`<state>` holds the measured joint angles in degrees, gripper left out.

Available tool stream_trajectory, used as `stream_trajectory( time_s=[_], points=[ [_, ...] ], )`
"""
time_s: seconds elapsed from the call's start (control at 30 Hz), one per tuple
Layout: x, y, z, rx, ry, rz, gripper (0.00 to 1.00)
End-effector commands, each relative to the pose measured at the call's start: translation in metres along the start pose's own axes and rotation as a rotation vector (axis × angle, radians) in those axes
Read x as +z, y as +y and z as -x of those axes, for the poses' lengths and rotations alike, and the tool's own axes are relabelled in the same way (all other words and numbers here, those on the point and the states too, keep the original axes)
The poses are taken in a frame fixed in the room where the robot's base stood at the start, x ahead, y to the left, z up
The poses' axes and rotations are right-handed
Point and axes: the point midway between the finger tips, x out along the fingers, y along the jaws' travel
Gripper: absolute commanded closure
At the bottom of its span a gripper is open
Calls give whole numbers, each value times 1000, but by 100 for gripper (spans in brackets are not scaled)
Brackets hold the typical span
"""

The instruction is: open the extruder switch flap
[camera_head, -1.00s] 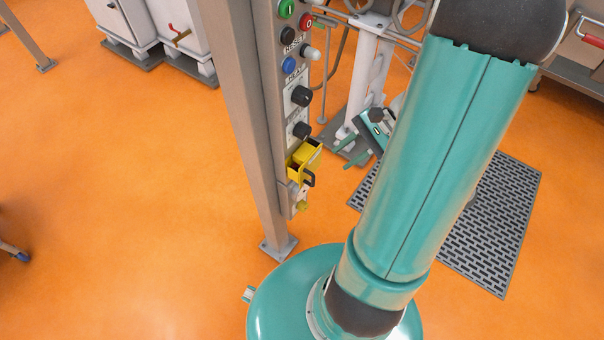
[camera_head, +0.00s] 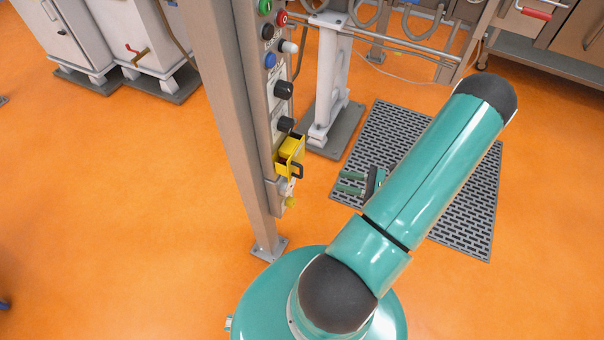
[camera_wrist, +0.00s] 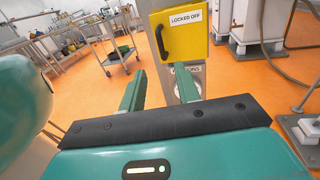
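The yellow flap (camera_wrist: 181,30), labelled LOCKED OFF, faces the wrist camera. Its black handle (camera_wrist: 160,41) is on the left side. In the head view the flap (camera_head: 291,153) sits low on the control panel, below black knobs, with its handle (camera_head: 296,170) toward the right. The switch behind it is not visible in the wrist view. My gripper (camera_wrist: 160,92) is open and empty, its two green fingers apart and pointing toward the panel below the flap. In the head view my gripper (camera_head: 347,183) is right of the flap, with a clear gap between them.
The grey post (camera_head: 238,130) carries the control panel (camera_head: 277,95) with several buttons and knobs above the flap. Grey cabinets (camera_head: 130,35) stand at the back left. A dark floor grate (camera_head: 470,205) lies under my arm. Orange floor left of the post is clear.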

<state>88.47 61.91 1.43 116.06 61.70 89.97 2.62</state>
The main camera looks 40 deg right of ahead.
Motion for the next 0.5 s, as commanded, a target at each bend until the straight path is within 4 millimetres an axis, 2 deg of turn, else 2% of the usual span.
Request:
stream_trajectory(
  time_s=[0.5],
  points=[
    [0,2,-102,9,0,-1,67]
  ],
)
